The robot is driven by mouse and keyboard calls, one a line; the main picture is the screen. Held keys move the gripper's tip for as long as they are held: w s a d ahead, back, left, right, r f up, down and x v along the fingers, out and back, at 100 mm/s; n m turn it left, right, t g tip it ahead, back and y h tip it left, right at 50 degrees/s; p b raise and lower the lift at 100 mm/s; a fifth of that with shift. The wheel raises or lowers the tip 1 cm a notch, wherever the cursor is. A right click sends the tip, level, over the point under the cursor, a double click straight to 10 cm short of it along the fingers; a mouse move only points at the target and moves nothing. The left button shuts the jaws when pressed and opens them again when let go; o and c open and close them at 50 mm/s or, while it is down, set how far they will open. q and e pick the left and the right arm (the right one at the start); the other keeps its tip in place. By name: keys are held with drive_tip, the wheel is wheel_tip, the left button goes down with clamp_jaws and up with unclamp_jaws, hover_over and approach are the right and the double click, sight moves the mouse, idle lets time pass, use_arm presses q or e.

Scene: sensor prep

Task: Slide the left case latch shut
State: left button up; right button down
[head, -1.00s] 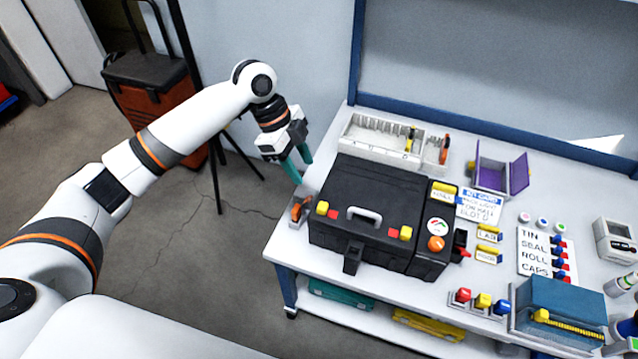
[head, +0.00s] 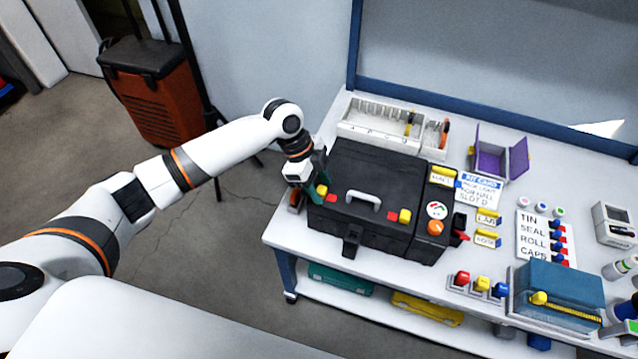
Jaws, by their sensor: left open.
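The black case (head: 375,173) lies closed on the bench with a pale handle (head: 363,200) on its front part. Its left latch shows a yellow slider (head: 322,190) with a red patch (head: 332,198) to its right. A second yellow slider (head: 405,216) and red patch (head: 392,216) sit at the right. My left gripper (head: 312,194) is open, its teal fingers pointing down at the case's left edge, right beside the left yellow slider. I cannot tell whether a finger touches the slider. My right gripper is not in view.
A white divided tray (head: 365,138) stands behind the case, and an open purple box (head: 490,162) at the back right. An orange knob (head: 435,228) stands up at the case's right. A blue box (head: 560,290) stands at the front right. Floor lies left of the bench.

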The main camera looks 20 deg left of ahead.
use_arm(q)
drive_tip(key=shift+c, duration=0.2)
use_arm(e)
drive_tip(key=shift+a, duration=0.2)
